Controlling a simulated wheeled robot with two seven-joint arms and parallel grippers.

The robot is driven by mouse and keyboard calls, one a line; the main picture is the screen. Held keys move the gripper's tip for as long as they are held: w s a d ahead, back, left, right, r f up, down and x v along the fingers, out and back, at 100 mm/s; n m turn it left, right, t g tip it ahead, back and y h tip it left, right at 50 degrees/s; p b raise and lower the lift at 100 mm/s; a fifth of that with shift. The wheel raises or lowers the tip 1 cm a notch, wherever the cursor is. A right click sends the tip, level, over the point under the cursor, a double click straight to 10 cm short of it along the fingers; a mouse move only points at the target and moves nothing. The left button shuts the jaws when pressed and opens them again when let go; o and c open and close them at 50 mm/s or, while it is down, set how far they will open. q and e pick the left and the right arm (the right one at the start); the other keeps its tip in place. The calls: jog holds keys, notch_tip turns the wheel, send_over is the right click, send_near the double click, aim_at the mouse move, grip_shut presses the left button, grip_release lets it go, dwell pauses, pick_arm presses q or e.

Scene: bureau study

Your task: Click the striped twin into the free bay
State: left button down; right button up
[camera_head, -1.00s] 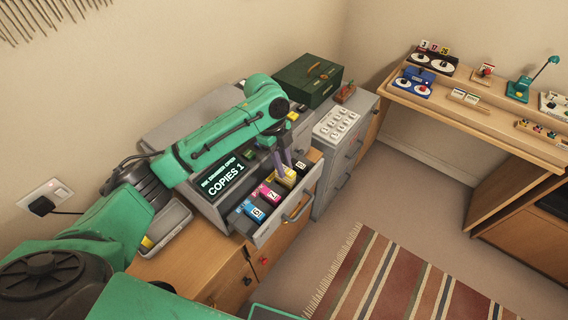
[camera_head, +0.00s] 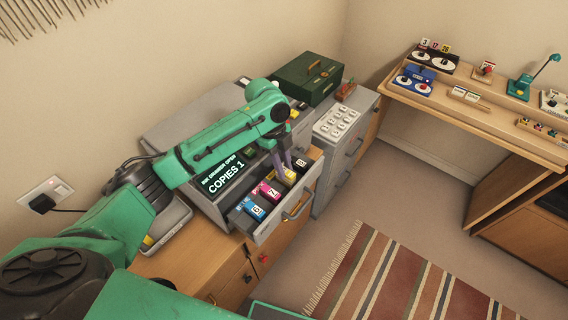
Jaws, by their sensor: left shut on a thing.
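The grey copier (camera_head: 207,207) has its front ink drawer (camera_head: 267,235) pulled open, and its screen (camera_head: 222,174) reads "COPIES 1". In the drawer stand a cyan cartridge (camera_head: 252,208), a magenta cartridge (camera_head: 269,192), a yellow cartridge (camera_head: 286,176) and a black cartridge (camera_head: 301,163). My left gripper (camera_head: 284,169) points down into the drawer and is shut on the yellow cartridge, which sits in the row between magenta and black. Stripes are too small to make out, and the fingers partly hide the yellow cartridge. My right gripper is out of view.
A grey tray (camera_head: 176,228) with a yellow item (camera_head: 148,240) lies left of the copier, partly behind my arm. A green box (camera_head: 308,78) and a white keypad (camera_head: 337,123) stand behind and right. A desk (camera_head: 480,118) with small devices is at the right.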

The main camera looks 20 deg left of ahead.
pick_arm(q)
jog(key=shift+f+b, duration=0.4)
jog(key=shift+f, duration=0.8)
dwell(0.5)
jog(key=c, duration=0.6)
grip_release()
jog(key=b+v, duration=0.2)
jog(key=v, duration=1.2)
jog(key=shift+r, duration=0.35)
